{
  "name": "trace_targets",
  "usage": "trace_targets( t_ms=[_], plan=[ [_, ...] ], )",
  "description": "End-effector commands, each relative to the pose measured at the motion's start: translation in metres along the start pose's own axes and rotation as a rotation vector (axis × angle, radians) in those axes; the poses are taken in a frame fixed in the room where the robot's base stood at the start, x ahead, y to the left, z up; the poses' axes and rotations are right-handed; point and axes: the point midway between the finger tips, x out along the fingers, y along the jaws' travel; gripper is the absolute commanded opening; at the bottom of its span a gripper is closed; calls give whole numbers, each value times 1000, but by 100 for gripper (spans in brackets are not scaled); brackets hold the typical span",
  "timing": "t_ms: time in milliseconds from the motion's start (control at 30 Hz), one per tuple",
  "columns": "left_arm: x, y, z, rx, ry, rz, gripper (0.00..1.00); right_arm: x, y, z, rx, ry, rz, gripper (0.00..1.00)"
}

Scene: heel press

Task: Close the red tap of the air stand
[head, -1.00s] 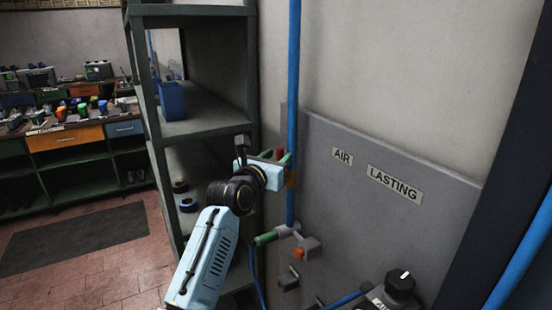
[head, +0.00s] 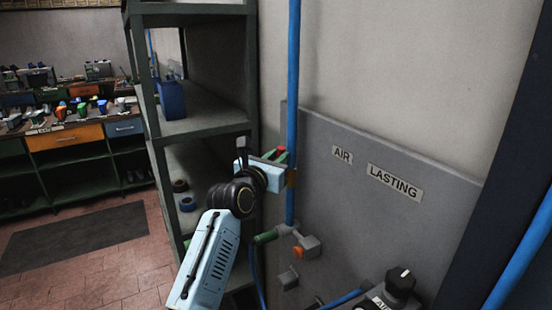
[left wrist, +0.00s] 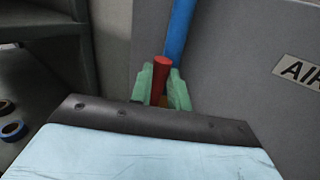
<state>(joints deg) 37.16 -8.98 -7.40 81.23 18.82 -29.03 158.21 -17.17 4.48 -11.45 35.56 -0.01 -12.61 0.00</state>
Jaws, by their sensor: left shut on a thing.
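The red tap handle (left wrist: 161,68) stands between the two green fingers of my left gripper (left wrist: 162,86) in the left wrist view. The fingers are shut on it, with its top showing above them. In the head view my left gripper (head: 277,155) is at the blue vertical pipe (head: 292,85), in front of the grey panel's left edge. Only a little red shows there between the fingers. The tap's body is mostly hidden by the gripper. My right gripper is not in view.
A grey panel (head: 390,235) with AIR and LASTING labels stands to the right. Below are a green hose fitting (head: 266,237) and a grey-and-orange fitting (head: 309,245). A dark shelf unit (head: 200,128) stands close on the left. A black knob (head: 400,281) is at lower right.

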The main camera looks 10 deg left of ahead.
Motion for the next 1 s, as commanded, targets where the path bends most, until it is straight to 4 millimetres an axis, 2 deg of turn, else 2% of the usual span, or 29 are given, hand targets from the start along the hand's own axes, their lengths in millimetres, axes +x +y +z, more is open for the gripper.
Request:
trace_targets(
  t_ms=[267, 700, 1000],
  plan=[
    [-8, -12, -9, 151, -104, 1, 0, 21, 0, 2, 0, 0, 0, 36],
    [-19, -28, -20, 393, -262, 0, 0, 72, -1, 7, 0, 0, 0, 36],
    [-21, -32, -20, 459, -307, -1, 0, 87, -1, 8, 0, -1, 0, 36]
  ],
)
